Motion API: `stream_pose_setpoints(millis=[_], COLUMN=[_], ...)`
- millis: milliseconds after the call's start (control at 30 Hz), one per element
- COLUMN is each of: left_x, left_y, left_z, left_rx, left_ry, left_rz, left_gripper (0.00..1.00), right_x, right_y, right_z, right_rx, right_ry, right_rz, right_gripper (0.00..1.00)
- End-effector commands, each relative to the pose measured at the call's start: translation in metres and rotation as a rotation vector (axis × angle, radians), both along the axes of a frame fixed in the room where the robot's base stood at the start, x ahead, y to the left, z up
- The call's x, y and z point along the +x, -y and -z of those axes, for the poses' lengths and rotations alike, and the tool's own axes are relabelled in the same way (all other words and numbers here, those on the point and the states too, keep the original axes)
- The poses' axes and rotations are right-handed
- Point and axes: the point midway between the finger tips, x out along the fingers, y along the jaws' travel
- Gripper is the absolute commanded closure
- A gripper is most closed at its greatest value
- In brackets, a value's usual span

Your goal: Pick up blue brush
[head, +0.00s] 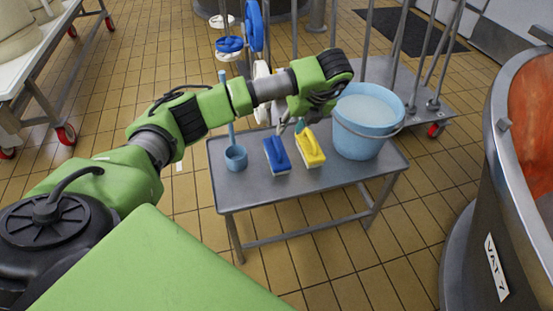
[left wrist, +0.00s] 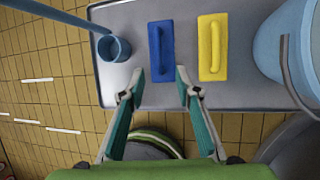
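The blue brush (head: 277,156) lies on a small grey metal table, left of the yellow brush (head: 309,147). In the left wrist view the blue brush (left wrist: 161,51) lies upright in the picture, with its handle facing the camera. My left gripper (left wrist: 159,85) is open and empty, its two teal fingers spread apart, with the blue brush ahead of and between them. In the head view the left gripper (head: 299,123) hangs over the table just behind the brushes, partly hidden by its own wrist. My right gripper is not in view.
A blue ladle (head: 235,156) and a large blue bucket (head: 368,120) stand on the grey table (head: 240,192) to either side of the brushes. The yellow brush sits close on the right. A copper vat (head: 520,170) stands far right.

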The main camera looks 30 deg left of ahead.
Motion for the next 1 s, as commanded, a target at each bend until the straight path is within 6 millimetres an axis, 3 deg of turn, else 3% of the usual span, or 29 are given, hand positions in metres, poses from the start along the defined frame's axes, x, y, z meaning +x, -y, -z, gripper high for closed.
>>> stream_pose_setpoints(millis=[100,233,533,733,800,1000], left_x=[0.002,0.004,0.006,0.003,0.005,0.007], left_y=[-0.011,-0.020,-0.028,-0.040,-0.043,-0.047], left_z=[0.026,0.046,0.063,0.091,0.099,0.104], left_rx=[-0.001,-0.002,-0.003,-0.004,-0.005,-0.005], left_ry=[-0.005,-0.005,-0.003,-0.005,-0.004,-0.003], left_rz=[-0.001,-0.001,0.002,0.000,0.001,0.004], left_gripper=[0.70,0.70,0.70,0.70,0.70,0.70], right_x=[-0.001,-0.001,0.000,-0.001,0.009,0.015], right_y=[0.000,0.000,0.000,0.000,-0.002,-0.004], right_z=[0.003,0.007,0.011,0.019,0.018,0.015], right_rx=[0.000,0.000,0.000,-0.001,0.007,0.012], right_ry=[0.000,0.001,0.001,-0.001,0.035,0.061], right_rz=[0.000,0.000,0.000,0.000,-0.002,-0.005], right_gripper=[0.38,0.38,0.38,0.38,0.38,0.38])
